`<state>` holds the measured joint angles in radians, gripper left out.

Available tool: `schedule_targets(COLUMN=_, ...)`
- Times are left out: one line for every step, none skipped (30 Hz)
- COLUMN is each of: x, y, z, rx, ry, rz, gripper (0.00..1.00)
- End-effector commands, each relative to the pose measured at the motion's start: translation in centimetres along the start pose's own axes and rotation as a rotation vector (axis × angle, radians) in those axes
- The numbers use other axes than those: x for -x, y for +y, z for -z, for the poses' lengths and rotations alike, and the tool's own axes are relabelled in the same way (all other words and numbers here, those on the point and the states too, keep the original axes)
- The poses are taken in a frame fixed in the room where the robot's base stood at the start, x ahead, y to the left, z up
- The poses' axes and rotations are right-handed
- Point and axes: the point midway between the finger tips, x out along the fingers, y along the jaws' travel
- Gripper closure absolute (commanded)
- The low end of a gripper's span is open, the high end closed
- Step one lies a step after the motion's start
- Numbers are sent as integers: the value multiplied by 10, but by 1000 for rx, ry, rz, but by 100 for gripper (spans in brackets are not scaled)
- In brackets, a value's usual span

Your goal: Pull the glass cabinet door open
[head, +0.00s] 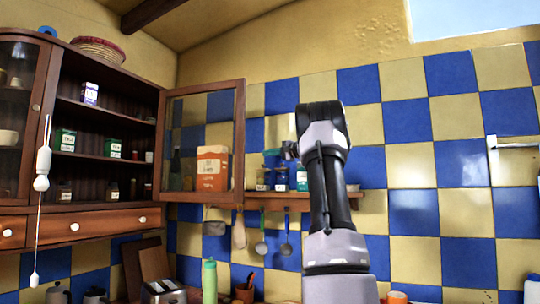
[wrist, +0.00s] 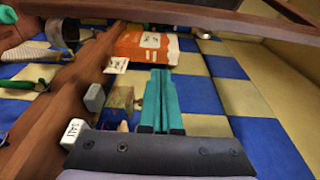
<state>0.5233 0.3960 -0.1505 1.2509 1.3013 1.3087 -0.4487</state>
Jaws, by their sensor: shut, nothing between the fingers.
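The cabinet (head: 105,100) has a right glass door (head: 240,130) that stands swung wide open to the right, with the shelves behind it exposed. The left glass door (head: 42,90) is closed. My gripper (head: 290,150) is to the right of the open door's free edge, apart from it in the picture; its fingers are mostly hidden in the head view. In the wrist view its teal fingers (wrist: 160,75) are together with nothing between them. A wooden bar (wrist: 230,22) crosses above the fingertips there, probably the door's frame; I cannot tell if they touch.
A wall shelf (head: 335,193) holds an orange box (wrist: 142,46), jars and a salt box (wrist: 75,132) close to my gripper. Utensils (head: 286,240) hang below it. A green bottle (head: 209,282) and a toaster (head: 163,292) stand lower down. A basket (head: 98,47) sits on the cabinet.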

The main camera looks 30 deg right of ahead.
Motion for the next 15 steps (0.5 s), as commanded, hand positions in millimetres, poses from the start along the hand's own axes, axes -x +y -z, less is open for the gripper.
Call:
schedule_targets(x=-11, y=1, z=-1, rx=-1, ry=-4, rz=-1, gripper=100)
schedule_targets(x=-17, y=2, z=-1, rx=-1, ry=-4, rz=-1, gripper=100)
schedule_targets(x=-25, y=2, z=-1, rx=0, ry=-4, rz=-2, gripper=100)
schedule_targets(x=-31, y=1, z=-1, rx=0, ry=-5, rz=-2, gripper=100)
schedule_targets(x=-37, y=2, z=-1, rx=-1, ry=-4, rz=-3, gripper=100)
schedule_targets(x=-43, y=2, z=-1, rx=0, ry=-3, rz=-3, gripper=100)
schedule_targets(x=-49, y=2, z=-1, rx=0, ry=-4, rz=-2, gripper=100)
schedule_targets(x=-54, y=2, z=-1, rx=0, ry=-4, rz=-2, gripper=100)
schedule_targets(x=-60, y=2, z=-1, rx=0, ry=-3, rz=-2, gripper=100)
schedule_targets(x=-64, y=2, z=-1, rx=0, ry=-3, rz=-2, gripper=100)
schedule_targets(x=-69, y=1, z=-1, rx=1, ry=-3, rz=-2, gripper=100)
schedule_targets(x=-75, y=2, z=-1, rx=-1, ry=-3, rz=-3, gripper=100)
schedule_targets(x=-79, y=2, z=-1, rx=0, ry=-3, rz=-3, gripper=100)
schedule_targets(x=-82, y=2, z=-1, rx=1, ry=-2, rz=-2, gripper=100)
schedule_targets(x=-79, y=-1, z=-6, rx=0, ry=-1, rz=-1, gripper=100)
